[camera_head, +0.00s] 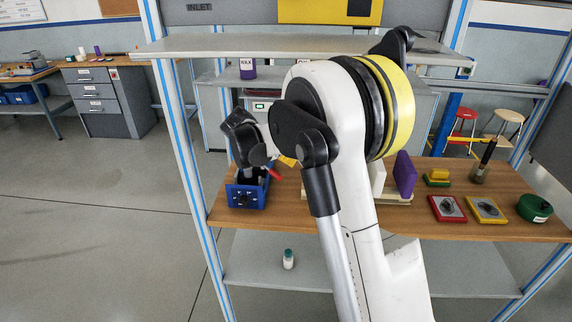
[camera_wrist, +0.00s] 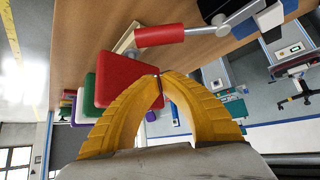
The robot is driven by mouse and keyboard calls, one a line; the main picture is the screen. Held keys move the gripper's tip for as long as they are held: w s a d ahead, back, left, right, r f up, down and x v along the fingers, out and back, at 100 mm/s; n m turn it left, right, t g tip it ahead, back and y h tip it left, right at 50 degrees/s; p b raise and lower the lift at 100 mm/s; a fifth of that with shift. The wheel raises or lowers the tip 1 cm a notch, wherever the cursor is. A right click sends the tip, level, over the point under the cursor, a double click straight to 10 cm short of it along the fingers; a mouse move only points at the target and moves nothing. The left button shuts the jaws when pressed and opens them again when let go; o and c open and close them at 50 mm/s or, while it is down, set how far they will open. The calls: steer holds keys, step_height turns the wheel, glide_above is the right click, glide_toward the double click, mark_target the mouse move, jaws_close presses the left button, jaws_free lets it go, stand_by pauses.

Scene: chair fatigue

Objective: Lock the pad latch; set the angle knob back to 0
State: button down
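In the head view a red box with a dark knob (camera_head: 447,207) and a yellow box with a dark knob (camera_head: 487,208) lie on the bench at the right. A blue unit with small dark knobs (camera_head: 243,194) stands at the left, near a red handle (camera_head: 275,174). The red handle on a silver rod also shows in the wrist view (camera_wrist: 160,35). I cannot tell which part is the pad latch, nor read any knob's angle. My gripper (camera_wrist: 159,74) has its yellow fingertips together in front of a red panel (camera_wrist: 122,78); nothing visible is held. My arm hides most of it in the head view.
A purple panel (camera_head: 405,174) stands at mid-bench; a green panel (camera_wrist: 90,97) shows in the wrist view. A green round object (camera_head: 535,208) sits at the right end. A shelf (camera_head: 230,45) spans above the bench (camera_head: 290,222). A small white bottle (camera_head: 288,259) stands below.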

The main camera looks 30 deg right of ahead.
mark_target(275, 176)
steer(key=p+v, duration=0.2)
steer(key=v, duration=0.6)
steer(key=shift+a+r, duration=0.15)
steer(key=shift+a, duration=0.15)
steer(key=s+a+r+n+t+y+b, duration=0.1)
steer(key=s+a+r+n+y, duration=0.15)
steer(key=s, duration=0.45)
steer(key=s+a+r+n+t+y+b, duration=0.1)
steer(key=s+a+n, duration=0.25)
steer(key=s, duration=0.25)
steer(key=s+a+f+n+t+y+b, duration=0.1)
steer(key=s+a+f+n+y, duration=0.1)
steer(key=s, duration=0.6)
steer(key=s+a+f+n+t+y, duration=0.1)
steer(key=s+a+f+n+y, duration=0.1)
steer(key=s+a+n, duration=0.4)
steer(key=s+f, duration=0.1)
steer(key=s, duration=0.2)
steer(key=shift+f+n+t+y+b, duration=0.35)
steer(key=shift+f+n+t, duration=0.05)
steer(key=shift+a, duration=0.1)
